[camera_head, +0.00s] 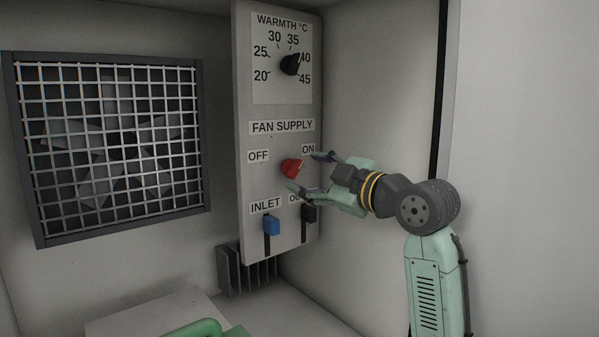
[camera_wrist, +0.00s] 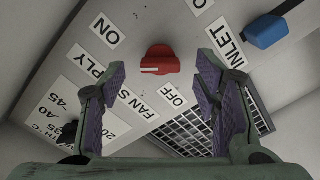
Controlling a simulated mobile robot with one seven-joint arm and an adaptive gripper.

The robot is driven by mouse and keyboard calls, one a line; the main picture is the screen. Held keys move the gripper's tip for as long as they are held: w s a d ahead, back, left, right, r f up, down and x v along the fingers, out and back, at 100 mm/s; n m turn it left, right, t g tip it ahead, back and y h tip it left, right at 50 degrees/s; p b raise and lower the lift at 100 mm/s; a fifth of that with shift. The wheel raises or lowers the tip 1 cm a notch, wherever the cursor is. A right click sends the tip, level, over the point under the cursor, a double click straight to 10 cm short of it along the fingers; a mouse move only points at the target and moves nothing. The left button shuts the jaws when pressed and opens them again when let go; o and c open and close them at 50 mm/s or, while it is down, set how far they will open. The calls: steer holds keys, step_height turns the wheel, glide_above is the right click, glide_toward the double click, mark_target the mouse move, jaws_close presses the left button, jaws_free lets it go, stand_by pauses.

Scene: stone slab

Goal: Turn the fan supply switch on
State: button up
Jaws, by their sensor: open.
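The red fan supply knob (camera_head: 292,167) sits on the grey control panel (camera_head: 270,185), below the FAN SUPPLY label (camera_head: 282,126). The OFF label (camera_head: 258,156) is to its left and the ON label (camera_head: 308,150) to its upper right. My gripper (camera_head: 303,171) is open, its fingers spread above and below the knob in the head view. In the wrist view, the knob (camera_wrist: 160,60) shows between and beyond the spread fingers (camera_wrist: 163,82), with no finger seen touching it. Its white mark lies on its left side; I cannot tell exactly which setting it marks.
Below the knob are a blue INLET slider (camera_head: 271,224) and a dark slider (camera_head: 309,213) close under my gripper. A black warmth dial (camera_head: 290,64) is above. A grated fan (camera_head: 120,142) is on the wall at left. Bare wall lies right of the panel.

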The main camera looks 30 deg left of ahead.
steer(key=v, duration=0.7)
steer(key=shift+d, duration=0.2)
